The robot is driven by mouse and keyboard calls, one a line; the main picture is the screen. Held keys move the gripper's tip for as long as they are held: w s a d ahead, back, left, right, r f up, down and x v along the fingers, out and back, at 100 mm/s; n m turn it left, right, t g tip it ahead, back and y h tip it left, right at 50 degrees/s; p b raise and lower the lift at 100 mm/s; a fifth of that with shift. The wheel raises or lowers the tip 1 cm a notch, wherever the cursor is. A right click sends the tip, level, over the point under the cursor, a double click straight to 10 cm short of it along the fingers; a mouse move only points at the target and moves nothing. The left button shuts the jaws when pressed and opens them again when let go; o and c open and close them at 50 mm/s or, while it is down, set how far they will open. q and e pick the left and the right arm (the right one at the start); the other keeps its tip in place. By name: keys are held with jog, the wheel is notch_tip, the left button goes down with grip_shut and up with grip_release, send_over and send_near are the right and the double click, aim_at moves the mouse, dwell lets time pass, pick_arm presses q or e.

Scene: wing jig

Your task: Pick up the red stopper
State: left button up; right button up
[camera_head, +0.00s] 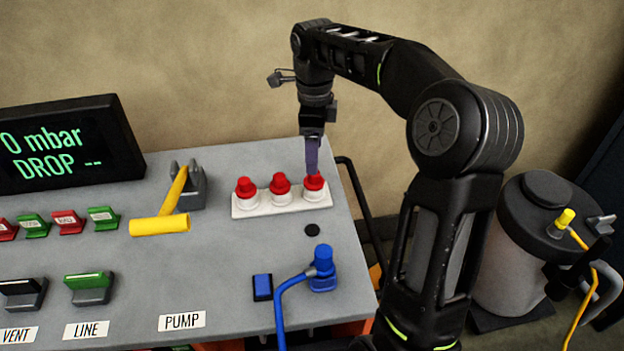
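Three red stoppers stand in a row on a white rack on the grey panel: the left one (245,187), the middle one (280,184) and the right one (315,184). Each has a red top over a white lower part. My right gripper (313,168) points straight down with its fingertips at the top of the right stopper. Its fingers are seen edge-on, so I cannot tell whether they are closed on the knob. The right stopper appears upright and seated in the white rack (262,209). My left gripper is not in view.
A yellow T-shaped handle (163,222) lies left of the rack. A blue plug with a cable (322,268) and a dark hole (312,230) are in front. A display (65,145) stands at back left. A grey canister (530,245) stands right of the panel.

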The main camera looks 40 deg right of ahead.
aim_at(313, 183)
jog(key=shift+f, duration=1.15)
jog(key=shift+f+p, duration=0.4)
jog(key=shift+f, duration=0.15)
notch_tip(313, 183, down, 4)
jog(key=shift+d+f+p, duration=0.1)
jog(key=shift+p, duration=0.4)
jog(key=c, duration=1.4)
jog(key=shift+r, duration=0.2)
jog(key=shift+c, duration=0.2)
